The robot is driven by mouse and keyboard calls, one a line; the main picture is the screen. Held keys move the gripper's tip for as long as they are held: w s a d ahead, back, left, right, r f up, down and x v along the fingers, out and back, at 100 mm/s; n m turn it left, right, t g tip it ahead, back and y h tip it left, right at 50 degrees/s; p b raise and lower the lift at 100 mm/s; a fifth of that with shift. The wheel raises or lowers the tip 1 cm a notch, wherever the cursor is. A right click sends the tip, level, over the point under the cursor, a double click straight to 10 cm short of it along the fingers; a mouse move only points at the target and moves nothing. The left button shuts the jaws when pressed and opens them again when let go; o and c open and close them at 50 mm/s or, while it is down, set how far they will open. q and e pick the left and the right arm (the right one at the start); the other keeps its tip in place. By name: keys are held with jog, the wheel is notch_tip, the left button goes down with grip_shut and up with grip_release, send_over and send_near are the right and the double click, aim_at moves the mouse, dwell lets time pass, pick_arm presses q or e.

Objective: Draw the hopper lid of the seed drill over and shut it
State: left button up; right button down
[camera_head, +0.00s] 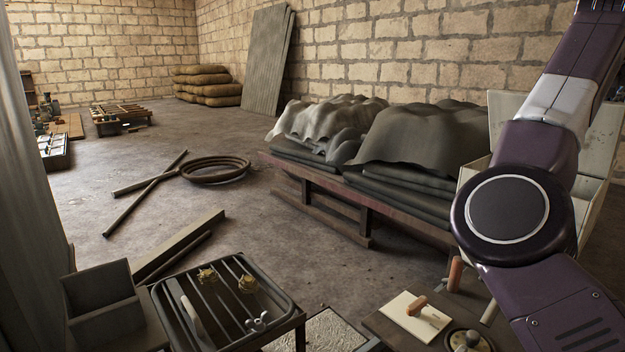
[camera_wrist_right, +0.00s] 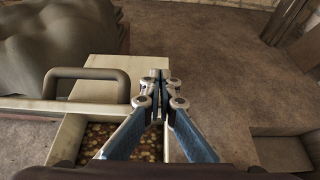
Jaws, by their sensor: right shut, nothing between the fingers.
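The cream hopper (camera_head: 590,205) of the seed drill stands at the right in the head view, largely hidden behind my right arm. A cream panel, apparently its raised lid (camera_head: 507,108), stands up behind the arm. In the right wrist view, the hopper (camera_wrist_right: 70,140) is open, with brown grain (camera_wrist_right: 98,138) inside. A cream panel (camera_wrist_right: 105,64) lies beyond the grain, and a dark U-shaped handle (camera_wrist_right: 86,72) shows left of the fingertips. My right gripper (camera_wrist_right: 160,76) is shut and empty, over the hopper area. Contact with the panel cannot be told. My left gripper is out of view.
A low bench (camera_head: 420,225) with draped grey sheets (camera_head: 415,140) stands beside the hopper. A slatted metal tray (camera_head: 282,291) and an open box (camera_head: 104,308) stand at the front left. A hose coil (camera_head: 215,170) and bars lie on the otherwise open floor.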

jog(key=shift+s+a+f+b, duration=0.5)
jog(key=shift+s+a+b, duration=0.25)
jog(key=shift+a+b, duration=0.3)
jog(key=shift+s+a+f+b, duration=0.45)
jog(key=shift+s+a+b, duration=0.3)
jog(key=shift+b, duration=0.45)
jog(key=shift+s+a+f+b, duration=0.5)
jog(key=shift+s+a+b, duration=0.2)
jog(key=shift+a+b, duration=0.35)
notch_tip(320, 180, up, 9)
jog(key=p, duration=0.8)
jog(key=shift+r+p, duration=0.15)
jog(key=shift+p, duration=0.15)
jog(key=shift+d, duration=0.1)
